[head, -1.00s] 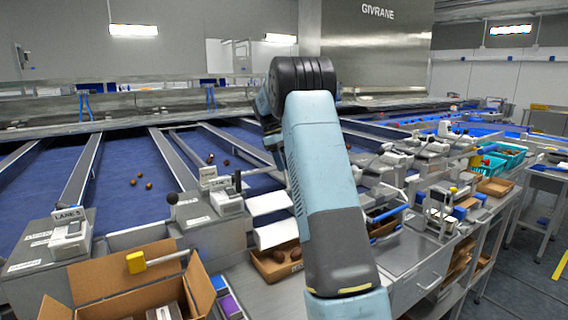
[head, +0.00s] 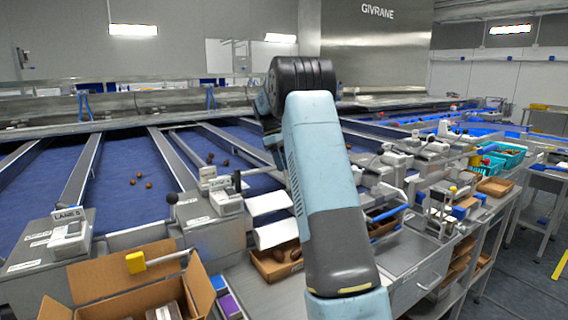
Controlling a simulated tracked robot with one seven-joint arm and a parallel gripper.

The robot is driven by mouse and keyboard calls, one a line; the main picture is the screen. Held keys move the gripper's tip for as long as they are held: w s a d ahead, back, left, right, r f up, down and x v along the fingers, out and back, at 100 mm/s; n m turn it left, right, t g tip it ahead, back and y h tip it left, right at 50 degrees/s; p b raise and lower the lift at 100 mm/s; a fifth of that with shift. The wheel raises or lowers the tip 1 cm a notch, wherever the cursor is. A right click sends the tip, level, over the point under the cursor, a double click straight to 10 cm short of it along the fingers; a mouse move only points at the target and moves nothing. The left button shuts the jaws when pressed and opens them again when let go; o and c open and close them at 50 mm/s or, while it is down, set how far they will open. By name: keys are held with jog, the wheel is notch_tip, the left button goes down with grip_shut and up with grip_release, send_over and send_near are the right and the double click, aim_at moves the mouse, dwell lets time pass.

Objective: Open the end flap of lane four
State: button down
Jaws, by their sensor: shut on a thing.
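The tag on the left housing reads LANE 5 (head: 68,213). A second label box (head: 228,202) stands to its right, with small print I cannot read. A black ball-ended lever (head: 172,198) stands between the two boxes, and a dark upright handle (head: 237,181) rises behind the second box. Two white plates (head: 270,204) jut out right of that box, partly behind my arm. I cannot tell which part is the end flap of lane four. My arm fills the middle of the view and hides what lies behind it; my gripper does not show.
Blue belts (head: 115,172) carry several dates between grey dividers. An open cardboard box (head: 110,268) and a yellow-ended handle (head: 135,262) are at the front left. A box of dates (head: 272,268) sits below the plates. Grading benches crowd the right; grey floor shows at far right.

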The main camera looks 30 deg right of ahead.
jog(key=shift+f, duration=0.15)
jog(key=c, duration=1.1)
grip_release()
jog(key=shift+w+f, duration=0.1)
jog(key=shift+w, duration=0.05)
jog(key=o, duration=0.3)
jog(key=shift+o, duration=0.2)
jog(key=v, duration=1.4)
